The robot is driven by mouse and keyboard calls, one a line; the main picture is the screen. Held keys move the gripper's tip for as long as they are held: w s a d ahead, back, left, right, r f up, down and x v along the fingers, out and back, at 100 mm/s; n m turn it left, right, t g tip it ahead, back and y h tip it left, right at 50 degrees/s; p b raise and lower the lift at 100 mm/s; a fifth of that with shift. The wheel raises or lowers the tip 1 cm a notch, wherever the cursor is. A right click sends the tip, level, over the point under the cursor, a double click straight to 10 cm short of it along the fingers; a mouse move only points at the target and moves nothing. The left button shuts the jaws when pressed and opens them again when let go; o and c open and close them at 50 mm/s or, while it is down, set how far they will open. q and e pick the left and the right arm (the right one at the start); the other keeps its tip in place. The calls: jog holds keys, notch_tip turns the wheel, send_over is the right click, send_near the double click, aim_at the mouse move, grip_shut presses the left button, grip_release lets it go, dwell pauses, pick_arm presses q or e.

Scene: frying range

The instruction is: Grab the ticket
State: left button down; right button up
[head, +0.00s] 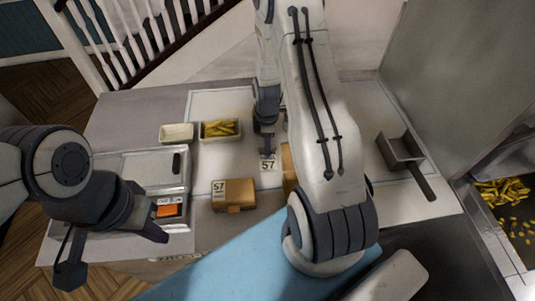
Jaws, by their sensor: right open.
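A small white ticket (268,166) marked with what looks like "57" is near the middle of the counter in the head view. My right gripper (268,150) is open and points down right at the ticket's far edge. I cannot tell whether its fingers touch the ticket, and part of the gripper is hidden by my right arm. My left gripper (112,252) is open and empty at the lower left, its fingers spread wide near the counter's front edge, well apart from the ticket.
A brown box (233,197) with a similar number stands left of the ticket; another box (289,168) is partly behind my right arm. A tray of fries (220,130) and a pale empty tray (177,133) sit further back. A metal scoop (402,152) lies right.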

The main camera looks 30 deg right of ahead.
jog(key=shift+f, duration=0.1)
jog(key=shift+c, duration=0.3)
grip_shut()
